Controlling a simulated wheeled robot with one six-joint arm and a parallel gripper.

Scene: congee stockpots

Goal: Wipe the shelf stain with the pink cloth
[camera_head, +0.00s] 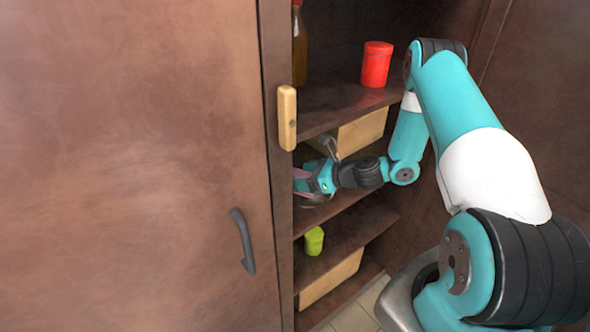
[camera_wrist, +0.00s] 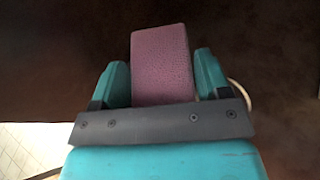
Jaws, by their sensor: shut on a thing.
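My gripper (camera_head: 306,184) is inside the open cupboard at the middle shelf. In the wrist view, my gripper (camera_wrist: 162,74) is shut on the pink cloth (camera_wrist: 160,50), a mauve block-like pad between its two teal fingers. In the head view only a small bit of the cloth (camera_head: 300,174) shows beside the fingers. The shelf (camera_wrist: 60,70) looks dark brown around the cloth. A greyish-brown patch (camera_head: 316,202) shows just below my gripper; I cannot tell if it is the stain. The wrist view shows no clear stain.
A red canister (camera_head: 376,64) and a bottle (camera_head: 299,45) stand on the shelf above, with a beige box (camera_head: 360,134) beneath it. A green canister (camera_head: 314,241) stands below, above another box (camera_head: 330,280). A closed door (camera_head: 140,170) with a dark handle (camera_head: 243,240) bounds the left.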

